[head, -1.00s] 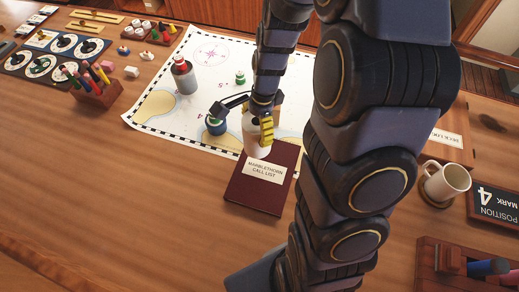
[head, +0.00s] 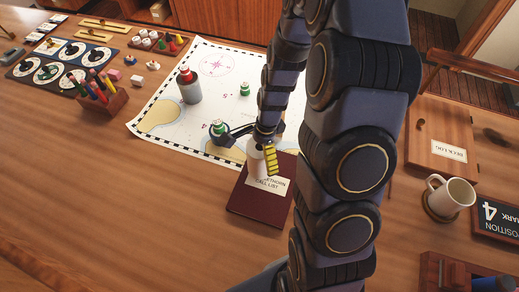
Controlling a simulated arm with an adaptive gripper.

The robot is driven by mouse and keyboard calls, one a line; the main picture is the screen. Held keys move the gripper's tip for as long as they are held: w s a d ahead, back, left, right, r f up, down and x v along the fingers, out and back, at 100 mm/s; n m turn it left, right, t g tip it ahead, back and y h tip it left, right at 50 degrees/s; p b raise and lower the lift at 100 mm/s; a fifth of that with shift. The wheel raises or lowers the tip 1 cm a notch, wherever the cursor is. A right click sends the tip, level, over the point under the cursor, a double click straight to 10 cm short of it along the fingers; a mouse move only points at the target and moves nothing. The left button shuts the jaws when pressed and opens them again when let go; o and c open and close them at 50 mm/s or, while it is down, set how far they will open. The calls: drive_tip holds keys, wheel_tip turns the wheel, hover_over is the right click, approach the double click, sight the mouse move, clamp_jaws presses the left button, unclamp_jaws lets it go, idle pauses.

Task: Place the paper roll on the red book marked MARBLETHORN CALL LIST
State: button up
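The dark red book (head: 248,205) lies on the table, its white label partly covered so that only the end of the first word and "CALL LIST" show. The white paper roll (head: 256,162) is in front of the book's far part in the head view and overlaps the label. My gripper (head: 256,155) is around the roll and appears shut on it; its yellow-padded finger is on the right side of the roll. The other finger's contact is partly hidden. I cannot tell whether the roll touches the book or is just above it.
A chart (head: 160,115) lies behind the book, bearing a grey red-capped bottle (head: 190,90) and a green-topped object (head: 219,132) close to my gripper. A pen holder (head: 103,103) stands left, a mug (head: 450,197) right. Table left of the book is clear.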

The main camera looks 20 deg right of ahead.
drive_tip(key=shift+r, duration=0.1)
drive_tip(key=r, duration=0.3)
drive_tip(key=d+r, duration=0.1)
drive_tip(key=r, duration=0.7)
drive_tip(key=shift+d+r, duration=0.2)
drive_tip(key=shift+d, duration=0.2)
drive_tip(key=s+a+r+n+h, duration=0.1)
drive_tip(key=s+a+r+n, duration=0.3)
drive_tip(key=s+n, duration=0.5)
drive_tip(key=s+a+r+n+g+h, duration=0.1)
drive_tip(key=s+a+r+n, duration=0.3)
drive_tip(key=s+n, duration=0.5)
drive_tip(key=shift+s+r+g, duration=0.3)
drive_tip(key=shift+s+r, duration=0.3)
drive_tip(key=shift+r, duration=0.25)
